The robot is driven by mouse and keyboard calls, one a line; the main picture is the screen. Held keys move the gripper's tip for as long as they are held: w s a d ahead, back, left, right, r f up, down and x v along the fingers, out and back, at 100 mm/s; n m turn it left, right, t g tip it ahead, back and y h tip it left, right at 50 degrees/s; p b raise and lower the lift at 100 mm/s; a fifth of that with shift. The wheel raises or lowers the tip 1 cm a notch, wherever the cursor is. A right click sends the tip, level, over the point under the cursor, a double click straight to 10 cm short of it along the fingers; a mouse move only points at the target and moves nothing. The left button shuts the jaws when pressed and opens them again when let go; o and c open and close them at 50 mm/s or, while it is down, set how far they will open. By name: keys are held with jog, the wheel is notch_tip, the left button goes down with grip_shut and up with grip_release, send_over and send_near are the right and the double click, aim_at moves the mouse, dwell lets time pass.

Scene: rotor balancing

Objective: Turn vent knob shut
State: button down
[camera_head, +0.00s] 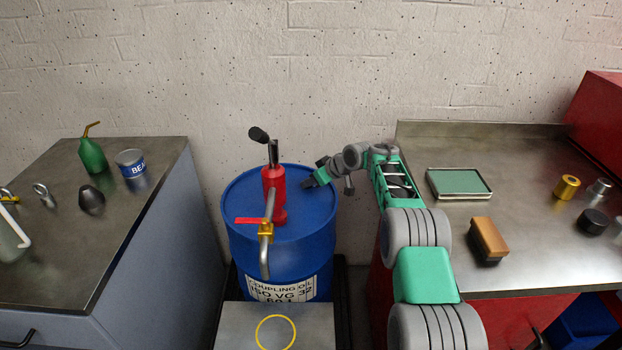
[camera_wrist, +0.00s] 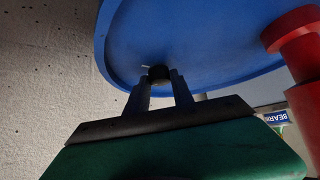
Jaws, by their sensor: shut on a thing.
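A blue drum (camera_head: 300,215) stands in the middle, with a red hand pump (camera_head: 275,190) on its lid. A brass valve (camera_head: 265,229) with a red lever sits on the pump's spout. My gripper (camera_head: 309,183) is low over the right part of the drum lid. In the wrist view, the small black vent knob (camera_wrist: 158,73) stands on the blue lid near the rim, between the two fingers of my gripper (camera_wrist: 160,82). The fingers are shut on it. A small pale mark shows at the knob's far side.
The red pump body (camera_wrist: 300,60) rises at the right of the wrist view. A steel bench (camera_head: 120,215) with a green oil can (camera_head: 92,155) and a tin (camera_head: 130,163) is on the left. The right bench holds a green-topped tray (camera_head: 459,182) and a brush (camera_head: 488,239).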

dwell(0.4)
jog(key=c, duration=1.1)
grip_release()
jog(key=v, duration=0.7)
jog(key=shift+s+d+r, duration=0.15)
jog(key=shift+d+r, duration=0.05)
jog(key=shift+r, duration=0.1)
